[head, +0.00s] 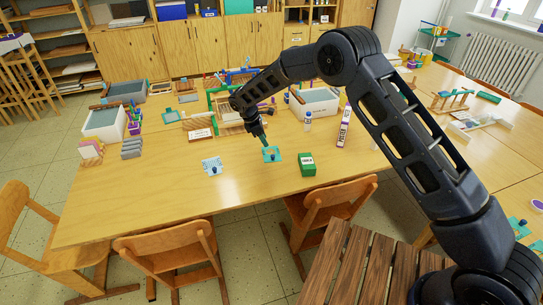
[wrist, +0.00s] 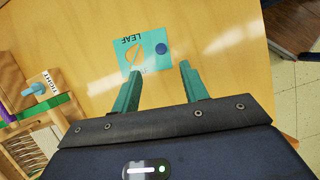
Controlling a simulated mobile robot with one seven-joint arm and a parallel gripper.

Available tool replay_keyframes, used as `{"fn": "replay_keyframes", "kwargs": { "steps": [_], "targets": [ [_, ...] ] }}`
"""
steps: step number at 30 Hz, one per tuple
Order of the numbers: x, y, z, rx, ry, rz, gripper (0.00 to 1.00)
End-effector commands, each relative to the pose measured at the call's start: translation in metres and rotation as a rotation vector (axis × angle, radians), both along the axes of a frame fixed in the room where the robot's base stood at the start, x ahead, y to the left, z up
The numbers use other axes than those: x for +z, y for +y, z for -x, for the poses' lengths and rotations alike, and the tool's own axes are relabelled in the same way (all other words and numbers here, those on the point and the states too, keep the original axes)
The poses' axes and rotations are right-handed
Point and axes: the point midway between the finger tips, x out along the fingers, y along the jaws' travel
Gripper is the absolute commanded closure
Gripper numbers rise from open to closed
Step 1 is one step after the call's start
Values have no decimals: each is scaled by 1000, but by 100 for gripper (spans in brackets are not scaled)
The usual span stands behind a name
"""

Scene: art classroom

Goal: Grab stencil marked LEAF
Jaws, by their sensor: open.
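The stencil marked LEAF (wrist: 146,60) is a flat teal square with a leaf-shaped cutout and a round dark blue knob. It lies on the wooden table, and its lettering appears upside down in the wrist view. In the head view the teal stencil (head: 271,155) lies near the table's front edge. My gripper (wrist: 160,70) is open and empty, with its teal fingers pointing at the stencil's near edge in the wrist view. In the head view my gripper (head: 264,143) is just above and behind it. I cannot tell whether the fingertips touch it.
A light blue patterned piece with a dark knob (head: 212,166) lies to the left. A green box (head: 307,163) stands close on the right.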

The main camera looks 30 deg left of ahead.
Motion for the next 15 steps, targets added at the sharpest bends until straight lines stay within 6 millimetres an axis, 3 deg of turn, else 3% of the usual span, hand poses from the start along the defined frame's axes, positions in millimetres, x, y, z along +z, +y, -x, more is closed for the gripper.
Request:
{"fn": "replay_keyframes", "kwargs": {
  "steps": [9, 15],
  "targets": [
    [-39, -14, -9, -2, 1, 2, 56],
    [-50, -17, -12, -2, -1, 0, 56]
  ]
}}
